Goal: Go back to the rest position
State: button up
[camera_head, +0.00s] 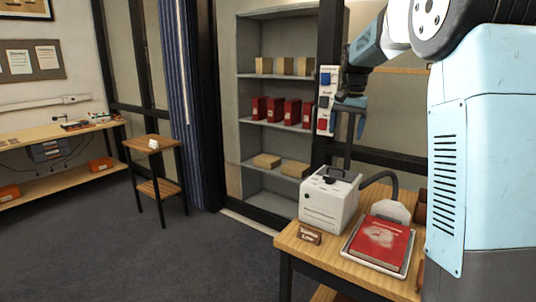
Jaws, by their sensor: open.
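My gripper (348,128) hangs at the right of the middle of the view, fingers pointing down. Its two fingers are apart, and I see nothing between them. It is above the back of a wooden table (285,243), over a white box-shaped device (328,198) with a dark top. How far it is from the device is hard to tell. Part of my arm shows at the upper right.
A red book (381,243) lies in a tray on the table, beside a bent dark hose (379,178). A white panel (326,100) is close to my gripper in the picture. Grey shelves (258,133) with boxes stand behind. Open floor (160,255) lies left.

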jog(key=s+r+n+t, duration=0.1)
jog(key=s+r, duration=0.2)
jog(key=s, duration=0.8)
jog(key=s+a+f+n+t, duration=0.1)
jog(key=s+f+n, duration=0.1)
jog(key=s, duration=1.1)
jog(key=s+f+n+t, duration=0.2)
jog(key=s+f, duration=0.3)
jog(key=s, duration=0.9)
jog(key=shift+a+f+n, duration=0.3)
jog(key=shift+a+n, duration=0.1)
